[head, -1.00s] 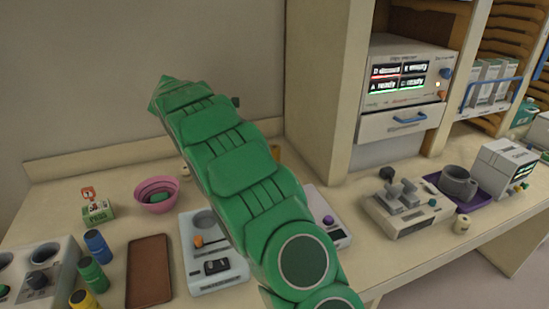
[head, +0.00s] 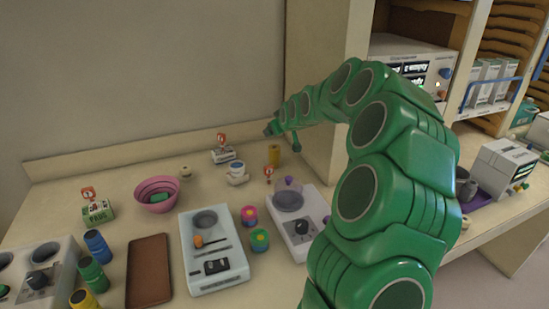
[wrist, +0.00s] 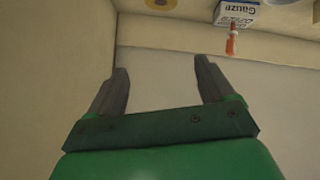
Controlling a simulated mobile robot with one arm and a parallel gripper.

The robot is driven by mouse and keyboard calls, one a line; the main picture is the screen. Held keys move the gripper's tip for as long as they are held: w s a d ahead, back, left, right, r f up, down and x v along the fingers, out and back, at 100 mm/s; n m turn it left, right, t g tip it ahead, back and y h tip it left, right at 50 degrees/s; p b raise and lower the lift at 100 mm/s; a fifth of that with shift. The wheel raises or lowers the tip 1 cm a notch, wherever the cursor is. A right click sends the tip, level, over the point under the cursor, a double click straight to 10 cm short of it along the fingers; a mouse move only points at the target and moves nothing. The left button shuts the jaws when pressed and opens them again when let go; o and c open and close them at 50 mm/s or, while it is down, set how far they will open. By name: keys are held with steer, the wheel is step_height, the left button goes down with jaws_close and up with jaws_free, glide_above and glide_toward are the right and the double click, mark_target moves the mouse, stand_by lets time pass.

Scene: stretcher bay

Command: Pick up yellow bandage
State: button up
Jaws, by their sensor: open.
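A yellow upright roll (head: 273,155), which looks like the yellow bandage, stands at the back of the counter near the shelf unit's side wall. In the wrist view a yellow roll with a grey centre (wrist: 160,3) is partly cut off at the top edge. My gripper (head: 281,139) is in the air just above and close to the yellow roll in the head view. In the wrist view my gripper (wrist: 162,66) has its two dark fingers apart with nothing between them.
A white gauze box (head: 223,155) with a red-topped tag stands left of the roll. The shelf wall (head: 318,80) rises close on the right.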

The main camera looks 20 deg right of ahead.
step_height(320, 180, up, 3)
steer(key=s+m+t, duration=0.1)
steer(key=m+t, duration=0.1)
steer(key=m, duration=0.1)
glide_toward(275, 148)
steer(key=w, duration=0.3)
steer(key=shift+s+f+x, duration=0.1)
steer(key=shift+f+x, duration=0.1)
steer(key=shift+x, duration=1)
steer(key=shift+s+f+x, duration=0.1)
steer(key=shift+f+x, duration=0.1)
steer(key=shift+x, duration=1.05)
steer(key=shift+s+f+x, duration=0.1)
steer(key=shift+f+x, duration=0.1)
steer(key=shift+x, duration=1)
steer(key=shift+w+d+f, duration=0.15)
steer(key=shift+w+f, duration=0.05)
steer(key=shift+w, duration=0.2)
steer(key=c, duration=1.1)
steer(key=shift+o, duration=0.2)
